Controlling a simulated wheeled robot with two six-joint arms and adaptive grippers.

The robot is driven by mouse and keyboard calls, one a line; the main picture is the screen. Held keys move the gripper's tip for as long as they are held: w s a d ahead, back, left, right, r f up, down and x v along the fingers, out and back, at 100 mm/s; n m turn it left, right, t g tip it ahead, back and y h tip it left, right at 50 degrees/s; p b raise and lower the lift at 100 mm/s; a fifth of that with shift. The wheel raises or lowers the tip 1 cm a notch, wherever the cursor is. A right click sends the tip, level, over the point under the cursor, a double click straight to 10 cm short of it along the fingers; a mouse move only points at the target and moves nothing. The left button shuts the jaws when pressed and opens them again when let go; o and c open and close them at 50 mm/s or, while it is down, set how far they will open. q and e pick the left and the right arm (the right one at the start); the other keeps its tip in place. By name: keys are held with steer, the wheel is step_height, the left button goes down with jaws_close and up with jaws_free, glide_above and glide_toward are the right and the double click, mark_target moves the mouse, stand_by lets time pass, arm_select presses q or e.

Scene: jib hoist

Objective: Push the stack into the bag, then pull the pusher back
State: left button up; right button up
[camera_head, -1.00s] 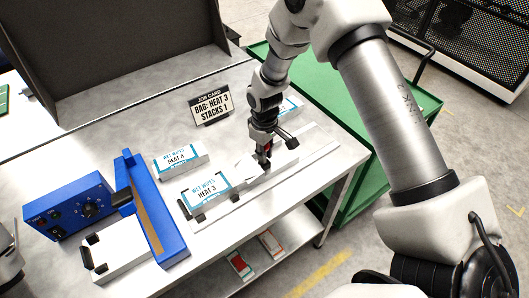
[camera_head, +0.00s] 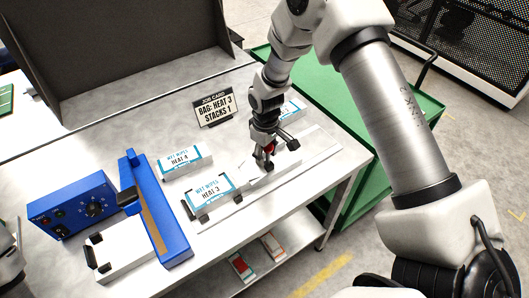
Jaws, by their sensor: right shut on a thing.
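The HEAT 3 wet-wipes stack (camera_head: 211,193) is a white pack with blue print. It lies on the pale track (camera_head: 240,199) in the middle of the table, between small dark guides. My right gripper (camera_head: 265,165) is to its right, shut on the red-handled pusher (camera_head: 276,171), whose white body sits on the track. The gripper hides part of the pusher, and I cannot tell whether the pusher touches the stack. A white block-like piece with black clips (camera_head: 122,249) lies left of the blue sealer bar; I cannot tell whether it is the bag.
The blue sealer bar (camera_head: 159,225) and blue control box (camera_head: 75,204) stand at the left. A HEAT 4 pack (camera_head: 181,160) lies behind the stack. The job card (camera_head: 214,108) stands at the back; another pack (camera_head: 291,108) is partly behind my gripper. A green cart (camera_head: 385,140) stands at the right.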

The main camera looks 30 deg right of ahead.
steer(key=shift+s+f, duration=0.15)
steer(key=shift+s, duration=0.1)
steer(key=shift+d+r, duration=0.1)
steer(key=shift+r, duration=0.25)
step_height(320, 180, up, 8)
steer(key=shift+w+f, duration=0.1)
steer(key=shift+f, duration=0.15)
steer(key=shift+w, duration=0.1)
steer(key=shift+f, duration=0.1)
